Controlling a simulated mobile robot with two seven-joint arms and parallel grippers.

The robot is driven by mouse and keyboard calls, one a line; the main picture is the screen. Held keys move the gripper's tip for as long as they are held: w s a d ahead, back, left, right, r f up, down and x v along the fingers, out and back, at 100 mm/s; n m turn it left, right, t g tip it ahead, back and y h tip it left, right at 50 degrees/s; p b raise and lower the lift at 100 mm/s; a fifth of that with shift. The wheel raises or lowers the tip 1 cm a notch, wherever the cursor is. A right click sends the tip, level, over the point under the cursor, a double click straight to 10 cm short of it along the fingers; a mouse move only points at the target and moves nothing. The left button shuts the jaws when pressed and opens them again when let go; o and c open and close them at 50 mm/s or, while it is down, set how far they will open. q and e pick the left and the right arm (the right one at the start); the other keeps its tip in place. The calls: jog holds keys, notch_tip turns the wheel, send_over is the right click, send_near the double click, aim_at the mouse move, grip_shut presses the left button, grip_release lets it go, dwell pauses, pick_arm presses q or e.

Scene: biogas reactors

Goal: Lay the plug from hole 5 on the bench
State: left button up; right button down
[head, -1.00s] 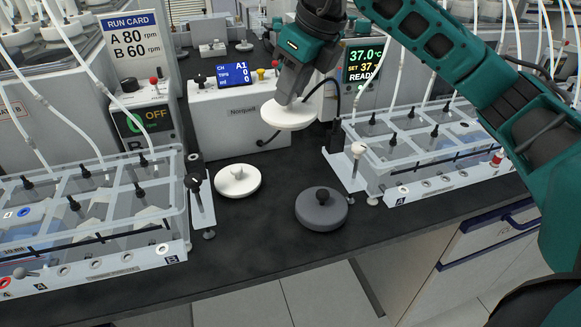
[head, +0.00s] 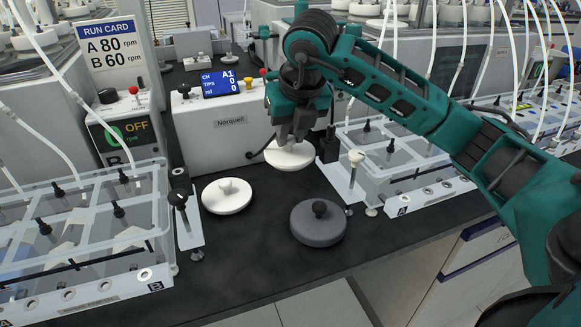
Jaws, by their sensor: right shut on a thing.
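My right gripper (head: 293,134) is shut on a white round plug (head: 290,157) with a wide flat disc. It holds the plug level above the black bench (head: 260,257), in front of the white Norquell box. A second white plug (head: 227,198) with a knob on top lies on the bench, left of and nearer than the held one. A dark grey plug (head: 319,226) with a black knob lies to its right. The gripper hides the top of the held plug. I cannot read a hole 5 in this view. My left gripper is out of view.
A clear-lidded bath (head: 75,275) stands at the left and another bath (head: 420,165) at the right. The Norquell box (head: 228,125) with a blue display stands behind. A run card (head: 110,50) reads A 80, B 60 rpm. The front strip of bench is bare.

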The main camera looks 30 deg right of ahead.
aim_at(293, 155)
notch_tip(293, 155, down, 3)
jog(key=shift+r, duration=0.1)
notch_tip(293, 155, down, 3)
jog(key=shift+f+b, duration=0.2)
jog(key=shift+b, duration=0.15)
jog(key=shift+f, duration=0.4)
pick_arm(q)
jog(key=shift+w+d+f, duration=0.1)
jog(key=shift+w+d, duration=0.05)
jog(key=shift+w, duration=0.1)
pick_arm(e)
jog(key=shift+f, duration=0.1)
jog(key=c, duration=0.9)
grip_release()
